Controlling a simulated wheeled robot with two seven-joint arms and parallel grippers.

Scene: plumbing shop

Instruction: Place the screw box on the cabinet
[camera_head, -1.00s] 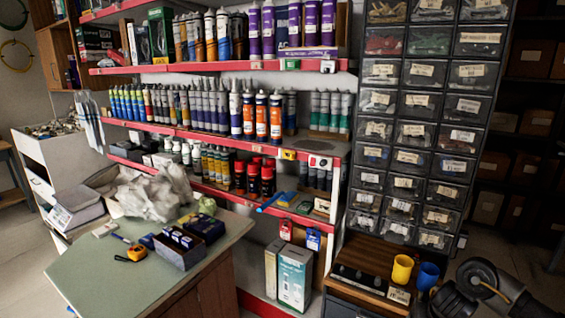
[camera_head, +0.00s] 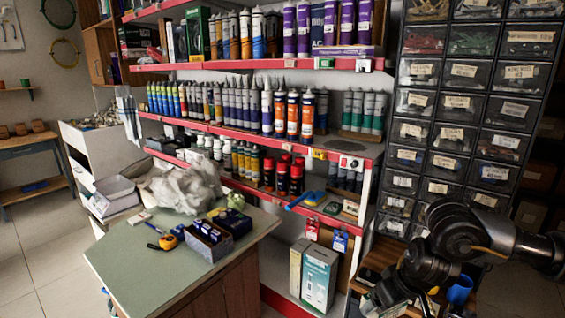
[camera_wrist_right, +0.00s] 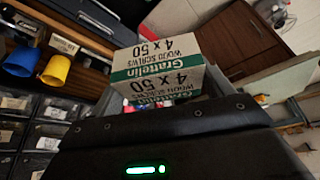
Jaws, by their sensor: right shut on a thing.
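The screw box (camera_wrist_right: 158,62) is white and green, labelled "Grattelin 4 x 50 wood screws". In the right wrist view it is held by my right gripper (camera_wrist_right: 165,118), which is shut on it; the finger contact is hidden. In the head view my right arm reaches in from the right over the low wood-topped cabinet (camera_head: 374,262), and the box cannot be made out there. The cabinet stands below the small-parts drawers, partly covered by my arm. My left gripper is not in view.
A blue cup (camera_head: 460,291) stands on the cabinet; a yellow cup (camera_wrist_right: 55,72) beside it shows in the right wrist view. The drawer tower (camera_head: 465,110) rises behind. A red-edged shelf (camera_head: 250,66) and a green-topped table (camera_head: 150,272) stand to the left.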

